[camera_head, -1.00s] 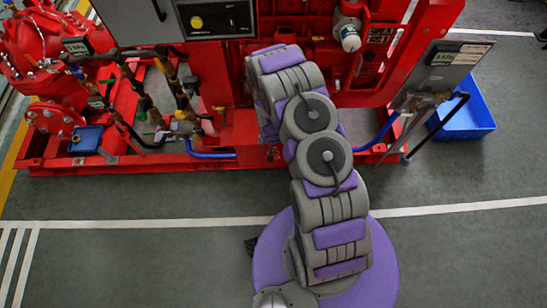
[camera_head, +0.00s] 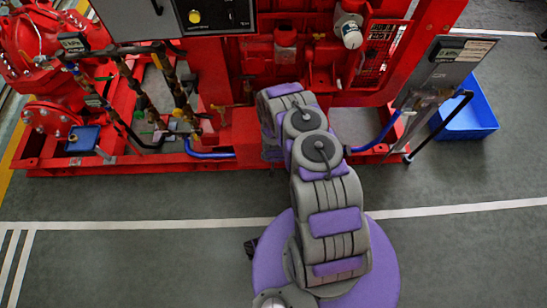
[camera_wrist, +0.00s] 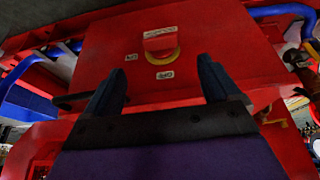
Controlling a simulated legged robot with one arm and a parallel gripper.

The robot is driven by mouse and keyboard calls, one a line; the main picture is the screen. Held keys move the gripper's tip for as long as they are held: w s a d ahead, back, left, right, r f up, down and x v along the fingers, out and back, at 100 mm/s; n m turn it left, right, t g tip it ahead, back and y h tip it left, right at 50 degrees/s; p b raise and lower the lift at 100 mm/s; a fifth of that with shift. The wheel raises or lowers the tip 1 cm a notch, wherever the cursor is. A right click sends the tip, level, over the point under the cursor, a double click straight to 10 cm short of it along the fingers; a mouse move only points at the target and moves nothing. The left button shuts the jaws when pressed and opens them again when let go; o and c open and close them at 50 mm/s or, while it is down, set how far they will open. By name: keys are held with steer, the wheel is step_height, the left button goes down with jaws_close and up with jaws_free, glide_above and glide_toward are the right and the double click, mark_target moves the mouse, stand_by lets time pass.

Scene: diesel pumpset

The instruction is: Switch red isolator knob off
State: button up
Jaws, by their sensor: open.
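The red isolator knob (camera_wrist: 160,45) shows in the wrist view on a red box face, upper middle. It has a yellow ring around its lower edge, and small white labels sit above, left of and below it. My gripper (camera_wrist: 162,78) has its two dark blue fingers spread wide apart with nothing between them. In the picture the fingertips lie below the knob, on either side of it; the gap in depth is hard to judge. In the head view the knob and the gripper are hidden behind my arm and the red frame.
Blue hoses (camera_wrist: 280,10) run near the upper right of the red box in the wrist view. In the head view the red pumpset frame (camera_head: 110,170) spans the back. A blue bin (camera_head: 468,115) stands at the right. The grey floor in front is clear.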

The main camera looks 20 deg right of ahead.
steer(key=shift+b+x, duration=1.25)
steer(key=shift+x, duration=3.5)
steer(key=shift+w, duration=0.1)
steer(key=shift+c, duration=0.2)
steer(key=c, duration=1)
steer(key=shift+a+f+h, duration=0.2)
steer(key=shift+a+h, duration=0.05)
steer(key=shift+h, duration=0.25)
steer(key=shift+r+g, duration=0.1)
steer(key=shift+g, duration=0.2)
steer(key=o, duration=1)
steer(key=shift+r, duration=0.1)
steer(key=shift+o, duration=0.2)
